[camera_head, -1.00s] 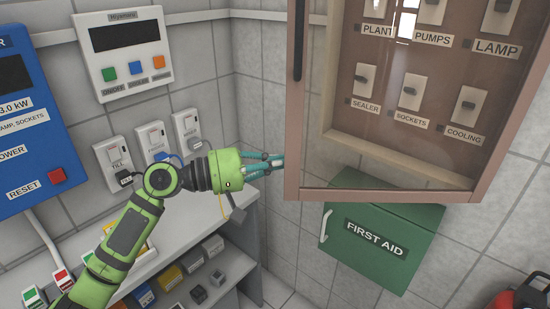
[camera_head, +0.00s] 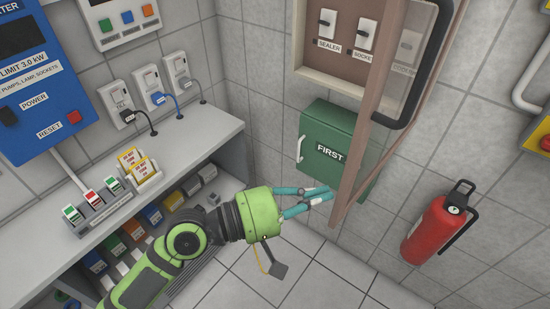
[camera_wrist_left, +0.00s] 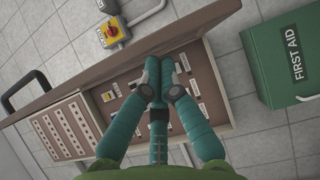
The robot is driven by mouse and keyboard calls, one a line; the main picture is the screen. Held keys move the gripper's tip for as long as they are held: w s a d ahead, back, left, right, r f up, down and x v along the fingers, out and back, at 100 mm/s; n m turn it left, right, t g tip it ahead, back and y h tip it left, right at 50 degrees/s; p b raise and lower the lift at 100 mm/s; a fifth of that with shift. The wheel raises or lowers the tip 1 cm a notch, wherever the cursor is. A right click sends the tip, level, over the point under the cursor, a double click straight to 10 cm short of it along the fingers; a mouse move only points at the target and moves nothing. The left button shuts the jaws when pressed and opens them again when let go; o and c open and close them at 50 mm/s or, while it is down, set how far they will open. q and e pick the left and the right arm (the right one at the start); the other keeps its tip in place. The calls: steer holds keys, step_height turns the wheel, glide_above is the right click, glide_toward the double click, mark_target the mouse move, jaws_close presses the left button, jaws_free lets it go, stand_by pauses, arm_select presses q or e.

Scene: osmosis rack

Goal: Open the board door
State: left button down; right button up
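The board door (camera_head: 374,105) is a brown-framed panel, swung out from the board and seen nearly edge-on in the head view. Its black handle (camera_head: 424,65) is on the right side of that edge. In the left wrist view the door (camera_wrist_left: 95,75) is a brown strip crossing behind the fingers, with the handle (camera_wrist_left: 35,85) at left. The board (camera_head: 297,50) with labelled switches shows behind. My left gripper (camera_head: 325,194) has its fingers together, holding nothing, with tips at the left, inner side of the door's lower edge; contact is unclear. Its fingertips (camera_wrist_left: 160,68) also show in the wrist view.
A green first aid box (camera_head: 322,140) hangs below the board, partly hidden by the door. A red fire extinguisher (camera_head: 430,230) is on the wall at right. A grey shelf (camera_head: 205,135) with several small devices stands at left. Floor space below is clear.

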mark_target(339, 211)
arm_select(q)
steer(key=s+d+p, duration=0.2)
steer(key=s+d, duration=0.1)
steer(key=shift+d+r, duration=0.1)
steer(key=shift+s+d, duration=0.2)
steer(key=shift+d, duration=0.05)
steer(key=shift+s+d+f+p, duration=0.2)
steer(key=shift+s+d+p, duration=0.1)
steer(key=shift+w+a, duration=0.1)
steer(key=shift+w, duration=0.05)
